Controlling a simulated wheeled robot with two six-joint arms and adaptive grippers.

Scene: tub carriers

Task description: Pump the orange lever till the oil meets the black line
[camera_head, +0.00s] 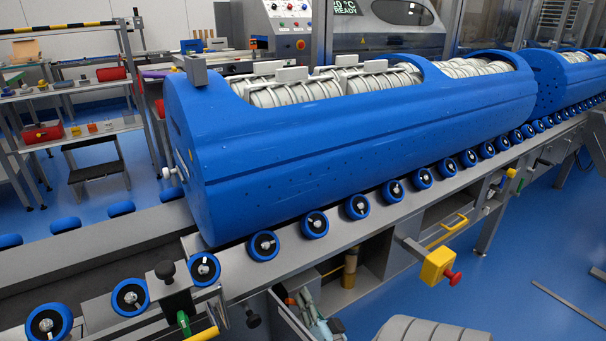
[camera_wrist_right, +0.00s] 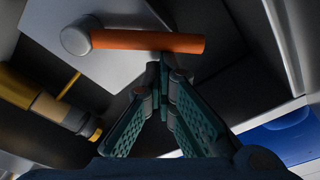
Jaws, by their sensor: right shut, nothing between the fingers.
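The orange lever (camera_wrist_right: 150,41) is a bar lying almost level across the top of the right wrist view, joined to a grey round pivot at its left end. My right gripper (camera_wrist_right: 165,72) has its green fingers shut and empty, with the tips just below the lever in the picture; I cannot tell whether they touch it. In the head view my right gripper (camera_head: 308,298) is low, under the near rail of the conveyor. A brass-coloured cylinder (camera_head: 350,270) stands there, and a similar one (camera_wrist_right: 50,107) shows in the wrist view. I cannot make out the oil or black line. My left gripper is not seen.
A large blue tub carrier (camera_head: 340,140) lies on the roller conveyor above the lever's space. A yellow box with a red button (camera_head: 438,268) sticks out from the rail. A grey panel (camera_wrist_right: 150,75) is behind the lever.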

